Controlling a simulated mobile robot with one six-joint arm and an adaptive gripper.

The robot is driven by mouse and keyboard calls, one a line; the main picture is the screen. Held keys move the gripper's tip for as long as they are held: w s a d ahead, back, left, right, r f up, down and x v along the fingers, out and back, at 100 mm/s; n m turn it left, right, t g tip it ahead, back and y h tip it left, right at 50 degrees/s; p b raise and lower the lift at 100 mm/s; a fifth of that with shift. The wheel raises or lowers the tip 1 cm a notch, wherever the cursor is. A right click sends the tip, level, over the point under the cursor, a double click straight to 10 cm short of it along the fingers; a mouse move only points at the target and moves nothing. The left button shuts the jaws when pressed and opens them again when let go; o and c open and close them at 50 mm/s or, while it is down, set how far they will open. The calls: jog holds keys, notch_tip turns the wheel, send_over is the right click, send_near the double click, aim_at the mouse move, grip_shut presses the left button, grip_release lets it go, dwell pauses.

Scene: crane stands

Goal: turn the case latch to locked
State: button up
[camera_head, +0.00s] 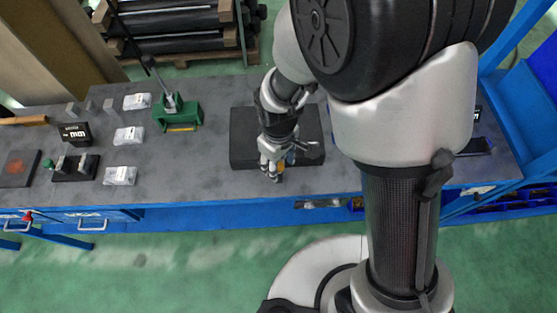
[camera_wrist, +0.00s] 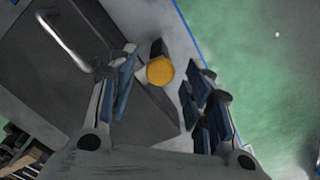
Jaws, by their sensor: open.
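The case (camera_head: 243,140) is a dark box lying on the grey bench, partly hidden by my arm. In the wrist view its dark top (camera_wrist: 135,110) fills the left and middle. The latch shows as a round yellow knob (camera_wrist: 160,71) with a small black block just beyond it, at the case's edge. A bit of yellow also shows in the head view (camera_head: 281,165) beside my fingers. My gripper (camera_wrist: 160,82) is open, its fingers on either side of the knob in the picture. I cannot tell whether they touch it. The latch's turn position is unclear.
A pale bar handle (camera_wrist: 66,42) is on the case. On the bench (camera_head: 210,170) stand a green clamp-like tool (camera_head: 178,115), several small clear packets (camera_head: 120,175) and dark blocks, all left of the case. The bench's blue front edge runs close by.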

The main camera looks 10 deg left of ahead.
aim_at(279, 166)
notch_tip(279, 166, up, 12)
dwell(0.6)
jog(key=s+d+r+m+t+b, duration=0.1)
jog(key=s+d+r+m, duration=0.2)
jog(key=d, duration=0.3)
jog(key=s+d+r+m+t+b, duration=0.2)
jog(key=s+d+r+m, duration=0.1)
jog(key=d+m, duration=0.2)
jog(key=s+d+r+m+t+b, duration=0.1)
jog(key=s+d+r+m, duration=0.2)
jog(key=d, duration=0.6)
jog(key=shift+s+d+r+m+t, duration=0.2)
jog(key=shift+s+m+t, duration=0.1)
jog(key=shift+m, duration=0.1)
